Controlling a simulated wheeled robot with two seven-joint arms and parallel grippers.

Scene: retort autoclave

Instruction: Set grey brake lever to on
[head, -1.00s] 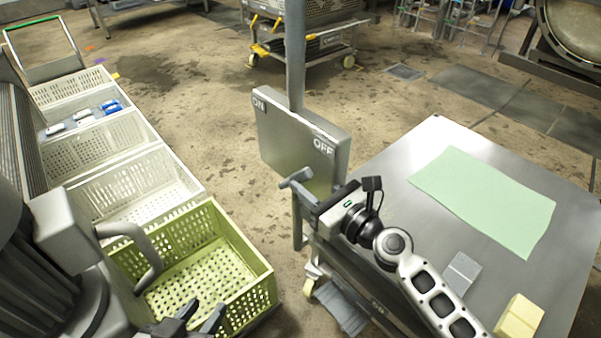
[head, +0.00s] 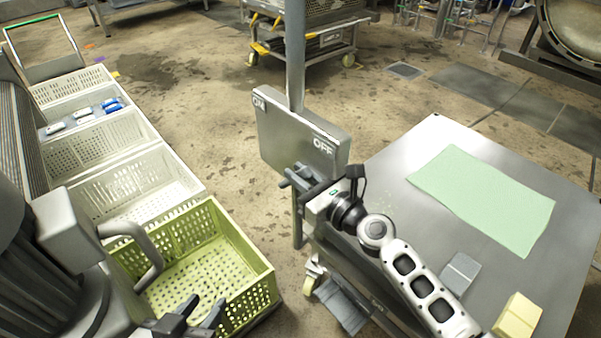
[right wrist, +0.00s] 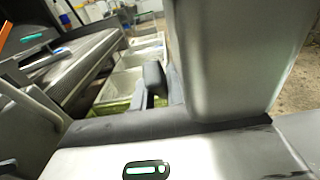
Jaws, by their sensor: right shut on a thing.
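The panel (head: 297,137) on the post is a grey box marked ON at its left end and OFF at its right end. My right gripper (head: 298,179) is at the panel's near face, below the OFF end. It is shut on the grey brake lever, whose dark grip (right wrist: 154,77) shows between the fingers in the right wrist view. In the head view the fingers largely hide the lever, so its exact angle is hard to tell. My left gripper (head: 200,315) is open and empty above the green crate's near edge.
A steel table (head: 400,225) with a green sheet (head: 485,200), a grey block (head: 460,271) and a yellow block (head: 518,317) stands at right. A green crate (head: 262,277) and several white crates line the left. Floor beyond the panel is open.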

